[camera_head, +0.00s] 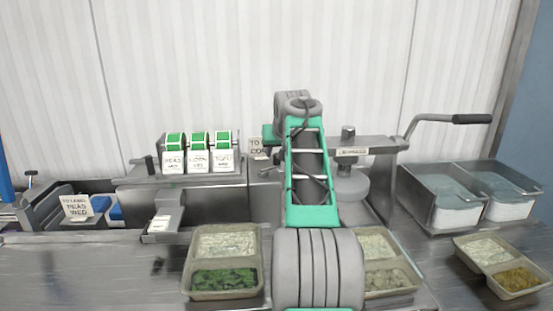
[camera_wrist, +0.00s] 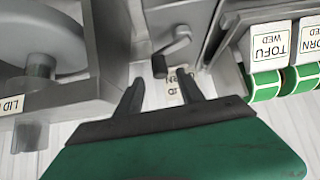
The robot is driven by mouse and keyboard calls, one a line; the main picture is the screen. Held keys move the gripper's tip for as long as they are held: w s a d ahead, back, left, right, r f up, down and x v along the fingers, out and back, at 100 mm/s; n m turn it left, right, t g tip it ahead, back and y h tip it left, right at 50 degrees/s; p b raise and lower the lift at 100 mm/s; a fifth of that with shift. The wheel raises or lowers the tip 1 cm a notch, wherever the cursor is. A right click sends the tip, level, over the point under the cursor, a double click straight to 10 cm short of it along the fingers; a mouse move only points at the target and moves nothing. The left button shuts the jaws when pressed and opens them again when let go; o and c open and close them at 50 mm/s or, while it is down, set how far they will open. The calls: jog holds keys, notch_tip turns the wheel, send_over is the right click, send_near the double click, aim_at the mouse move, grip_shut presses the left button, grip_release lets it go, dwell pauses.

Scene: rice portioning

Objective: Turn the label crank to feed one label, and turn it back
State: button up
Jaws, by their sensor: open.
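The label crank (camera_wrist: 176,45) shows in the wrist view as a grey arm with a dark knob, beside the label dispenser. My gripper (camera_wrist: 159,76) is open, with one fingertip on each side of the knob's end; I cannot tell whether either touches it. The label dispenser (camera_head: 199,152) holds green rolls with white labels hanging in front. The TOFU label (camera_wrist: 268,43) is the one nearest the crank in the wrist view.
A lid press (camera_head: 352,185) stands right of my arm, with a long lever (camera_head: 450,118). Trays of food (camera_head: 226,286) lie on the counter in front. Metal bins (camera_head: 455,208) stand at the right. A lettered card (camera_head: 258,147) is beside the dispenser.

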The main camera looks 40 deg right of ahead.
jog(key=x, duration=0.4)
jog(key=shift+w+d+f, duration=0.1)
jog(key=shift+w+f, duration=0.1)
jog(key=shift+w, duration=0.05)
jog(key=shift+c, duration=0.5)
grip_shut()
